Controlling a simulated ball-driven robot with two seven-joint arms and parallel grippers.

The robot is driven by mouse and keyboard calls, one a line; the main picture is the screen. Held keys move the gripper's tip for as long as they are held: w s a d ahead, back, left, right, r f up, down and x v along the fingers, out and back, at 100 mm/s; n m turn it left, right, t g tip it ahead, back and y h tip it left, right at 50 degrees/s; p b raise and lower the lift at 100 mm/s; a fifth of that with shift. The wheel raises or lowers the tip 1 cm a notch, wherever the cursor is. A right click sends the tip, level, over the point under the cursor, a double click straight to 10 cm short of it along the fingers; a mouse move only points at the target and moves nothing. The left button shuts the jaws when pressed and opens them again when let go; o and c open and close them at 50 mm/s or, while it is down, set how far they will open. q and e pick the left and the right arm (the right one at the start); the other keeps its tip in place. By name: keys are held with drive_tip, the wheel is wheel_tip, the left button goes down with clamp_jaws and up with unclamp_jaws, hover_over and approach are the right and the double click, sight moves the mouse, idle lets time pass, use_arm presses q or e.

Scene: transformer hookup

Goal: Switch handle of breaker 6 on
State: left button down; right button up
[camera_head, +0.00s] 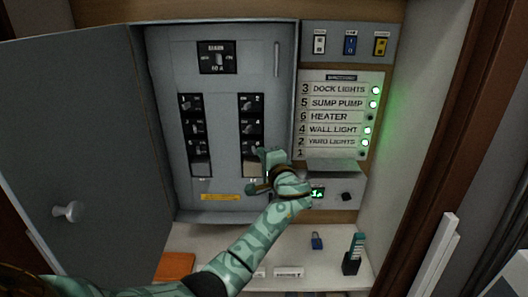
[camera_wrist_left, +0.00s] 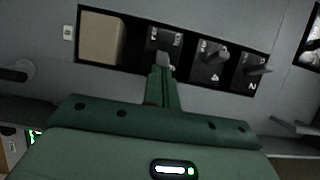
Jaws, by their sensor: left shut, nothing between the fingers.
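The breaker panel (camera_head: 226,178) stands open with two columns of black breakers. In the left wrist view, breaker 6 (camera_wrist_left: 163,40) sits between a blank tan cover (camera_wrist_left: 101,40) and breaker 4 (camera_wrist_left: 208,66). Its handle (camera_wrist_left: 163,58) is directly ahead of my left fingertips (camera_wrist_left: 161,76); I cannot tell whether they touch. In the head view my left gripper (camera_head: 266,160) is at the lower end of the right column, partly covering it. The gripper is shut and empty. The HEATER line, number 6, on the directory (camera_head: 328,117) has a dark lamp. My right gripper is out of view.
Breaker 2 (camera_wrist_left: 251,71) is beyond breaker 4. The grey panel door (camera_head: 80,150) hangs open at the left. A small hood (camera_head: 334,166) juts out right of my gripper. A blue padlock (camera_head: 316,241) and a dark holder (camera_head: 351,262) stand on the shelf below.

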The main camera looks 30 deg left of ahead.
use_arm(q)
drive_tip(key=m+t+h+p, duration=0.1)
drive_tip(key=s+a+m+t+h+p, duration=0.1)
drive_tip(key=t+h+p, duration=0.1)
drive_tip(key=s+m+t+h+p, duration=0.1)
drive_tip(key=m+p, duration=0.1)
drive_tip(key=shift+a+r+t+h, duration=0.1)
drive_tip(key=shift+a+t+h, duration=0.1)
drive_tip(key=shift+t+h, duration=0.15)
drive_tip(key=shift+s+a+m+t+h, duration=0.15)
drive_tip(key=shift+m+t+h, duration=0.1)
drive_tip(key=shift+m+h, duration=0.3)
drive_tip(key=shift+f, duration=0.2)
